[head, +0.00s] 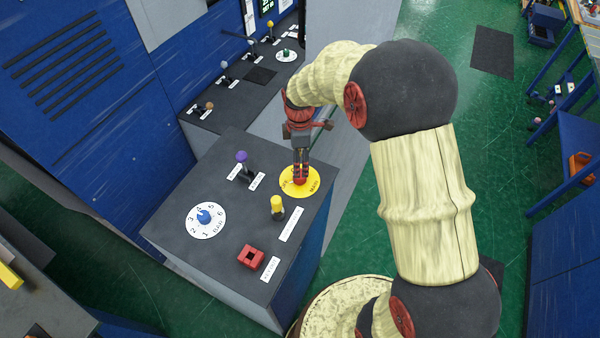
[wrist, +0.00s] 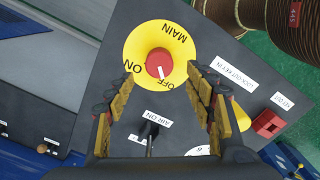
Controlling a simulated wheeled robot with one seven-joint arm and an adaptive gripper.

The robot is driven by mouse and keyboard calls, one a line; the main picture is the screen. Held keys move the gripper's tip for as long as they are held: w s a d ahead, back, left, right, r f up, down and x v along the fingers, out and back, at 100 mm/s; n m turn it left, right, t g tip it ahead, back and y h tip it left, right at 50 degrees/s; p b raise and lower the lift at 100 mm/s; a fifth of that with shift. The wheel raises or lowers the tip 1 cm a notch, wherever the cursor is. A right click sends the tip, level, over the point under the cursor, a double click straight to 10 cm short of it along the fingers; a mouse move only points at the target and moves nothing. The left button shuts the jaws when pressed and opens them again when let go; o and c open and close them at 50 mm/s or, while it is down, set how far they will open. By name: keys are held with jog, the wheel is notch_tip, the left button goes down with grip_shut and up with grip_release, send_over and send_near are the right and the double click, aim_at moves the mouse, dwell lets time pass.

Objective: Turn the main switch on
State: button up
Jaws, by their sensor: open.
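The main switch is a red knob (wrist: 159,63) on a round yellow plate (wrist: 145,45) marked MAIN, ON and OFF. In the wrist view its white pointer mark points toward OFF. My gripper (wrist: 162,80) is open, with its two padded fingers apart on either side of the view below the knob. In the head view, my gripper (head: 300,165) points down over the yellow plate (head: 313,190), and the red knob (head: 299,182) shows at its fingertips. I cannot tell whether the fingers touch the knob.
The same dark console top carries a purple-tipped lever (head: 242,157), a blue dial (head: 204,216), a yellow key-like knob (head: 277,204) and a red square part (head: 251,256). Another panel with several levers (head: 222,65) stands behind.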

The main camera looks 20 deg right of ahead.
jog(key=shift+w+f, duration=0.1)
jog(key=shift+f, duration=0.05)
notch_tip(320, 180, down, 8)
jog(key=shift+r+p, duration=0.25)
jog(key=shift+p, duration=0.2)
jog(key=shift+c, duration=1.2)
jog(key=c, duration=0.9)
